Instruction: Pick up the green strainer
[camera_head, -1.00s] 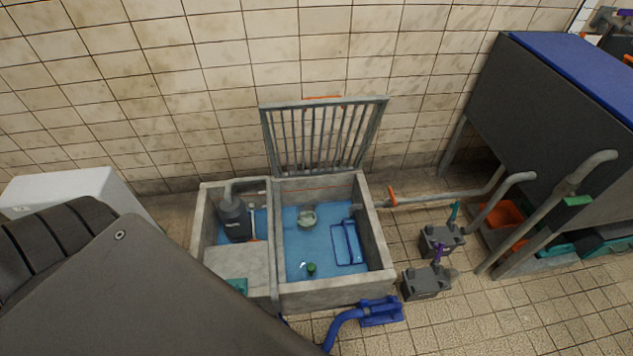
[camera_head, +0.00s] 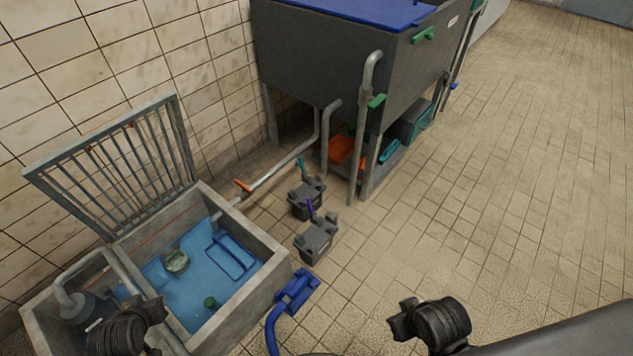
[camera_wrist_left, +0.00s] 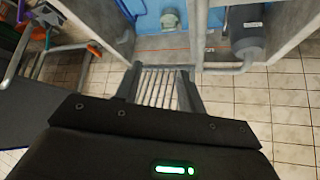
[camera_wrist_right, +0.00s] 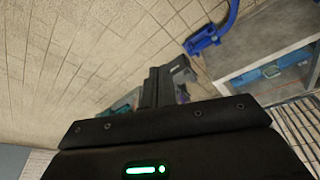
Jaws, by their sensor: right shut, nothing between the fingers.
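A pale green, round, cup-like piece, which looks like the strainer (camera_head: 176,261), lies in the blue-bottomed right compartment of a concrete basin (camera_head: 240,308). It also shows in the left wrist view, as the strainer (camera_wrist_left: 170,18) at the top edge. My right gripper (camera_wrist_right: 155,72) is shut and empty, over the floor side. Dark parts of my arms show low in the head view.
The barred grate (camera_head: 120,170) stands raised behind the basin. A blue frame (camera_head: 232,257) lies inside, and a dark pump (camera_head: 85,305) is in the left compartment. A blue hose fitting (camera_head: 295,290) and grey blocks (camera_head: 316,240) stand right. Open floor lies farther right.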

